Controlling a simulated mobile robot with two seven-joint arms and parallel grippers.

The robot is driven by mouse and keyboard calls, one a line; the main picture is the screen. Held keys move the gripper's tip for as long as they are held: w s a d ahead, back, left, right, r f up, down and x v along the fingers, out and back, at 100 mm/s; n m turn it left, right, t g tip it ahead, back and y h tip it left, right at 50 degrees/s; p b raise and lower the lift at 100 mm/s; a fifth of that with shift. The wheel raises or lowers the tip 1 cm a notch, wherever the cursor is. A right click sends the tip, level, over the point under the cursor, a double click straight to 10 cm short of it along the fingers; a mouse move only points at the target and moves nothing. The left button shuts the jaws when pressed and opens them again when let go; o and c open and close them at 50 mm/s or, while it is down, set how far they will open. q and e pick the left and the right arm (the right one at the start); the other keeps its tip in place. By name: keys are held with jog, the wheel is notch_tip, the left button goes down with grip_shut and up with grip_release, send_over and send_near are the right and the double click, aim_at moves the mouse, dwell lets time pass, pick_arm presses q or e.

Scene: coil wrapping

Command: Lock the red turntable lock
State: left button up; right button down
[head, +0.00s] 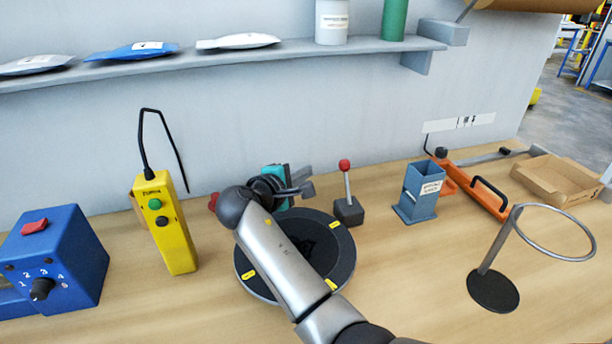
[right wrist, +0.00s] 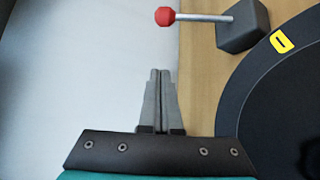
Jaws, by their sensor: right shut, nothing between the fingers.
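The red turntable lock shows as a red ball (head: 344,165) on a thin metal lever that stands nearly upright from a dark grey block (head: 349,211). The block is beside the right rear rim of the black turntable (head: 345,262). In the right wrist view the red ball (right wrist: 165,16) is beyond the fingertips, roughly in line with them. My right gripper (head: 308,188) is left of the lever, over the back of the turntable, and apart from it. Its fingers (right wrist: 160,72) are shut and empty. My right arm covers part of the turntable. My left gripper is not in view.
A yellow control box (head: 176,245) and a blue dial box (head: 75,262) stand on the left. A blue-grey holder (head: 420,192), an orange tool (head: 478,188) and a ring stand (head: 493,290) are on the right. A shelf (head: 250,55) runs along the wall above.

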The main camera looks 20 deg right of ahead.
aim_at(347, 183)
jog(key=b+x, duration=0.2)
jog(key=x, duration=0.5)
pick_arm(q)
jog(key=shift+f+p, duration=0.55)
jog(key=shift+p, duration=0.1)
pick_arm(e)
jog(key=shift+s+d+r, duration=0.2)
jog(key=shift+s+d, duration=0.1)
jog(key=shift+s, duration=0.25)
jog(key=shift+s+d+r, duration=0.25)
jog(key=shift+s, duration=0.35)
jog(key=shift+s+d+r, duration=0.2)
jog(key=shift+s+d, duration=0.1)
jog(key=shift+s, duration=0.25)
